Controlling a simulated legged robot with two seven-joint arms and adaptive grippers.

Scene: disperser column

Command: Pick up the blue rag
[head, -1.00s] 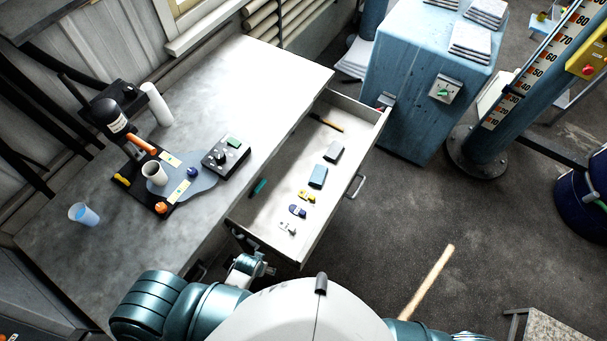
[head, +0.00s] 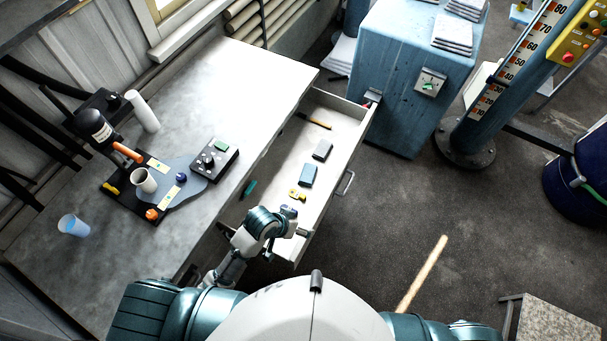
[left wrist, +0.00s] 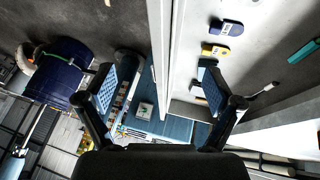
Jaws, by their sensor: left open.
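A flat blue folded piece (head: 308,175), which looks like the blue rag, lies in the open drawer (head: 335,185) in the head view. A dark grey piece (head: 322,150) lies just beyond it. My left gripper (head: 301,232) is over the near end of the drawer, short of the blue piece. In the left wrist view its two blue-padded fingers (left wrist: 155,92) are spread wide with nothing between them. I cannot make out the rag for certain in that view. My right gripper is not in view.
A yellow item (head: 297,194) lies between my left gripper and the blue piece. A teal item (head: 249,188) lies at the drawer's left side. The workbench (head: 235,100) borders the drawer on the left; a blue cabinet (head: 405,80) stands beyond it.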

